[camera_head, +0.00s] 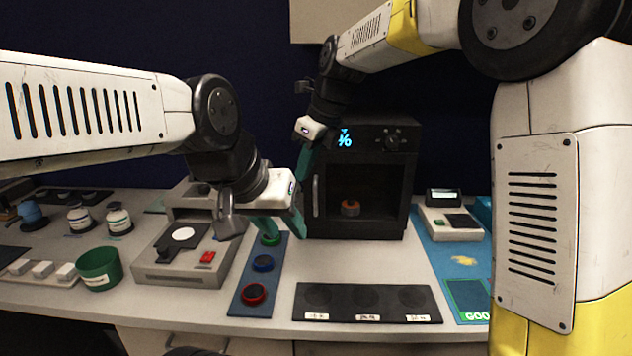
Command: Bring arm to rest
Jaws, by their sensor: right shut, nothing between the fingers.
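My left gripper (286,232) reaches in from the left, low in the middle of the head view. Its teal fingers are spread apart with nothing seen between them, in front of the black oven and above the far end of the blue button strip (246,289). My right gripper (302,182) hangs behind it, by the oven's left front edge. Its teal fingers point down, are shut and hold nothing; their tips are partly hidden by the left gripper. My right arm (540,180) fills the right side and bends across the top.
A black oven (398,165) with a glowing display stands at the back, an orange-brown item (350,208) inside. In front lies a dark three-spot mat (366,303). A grey machine (183,250), green cup (98,268) and small bottles (118,219) stand left; a scale (449,222) stands right.

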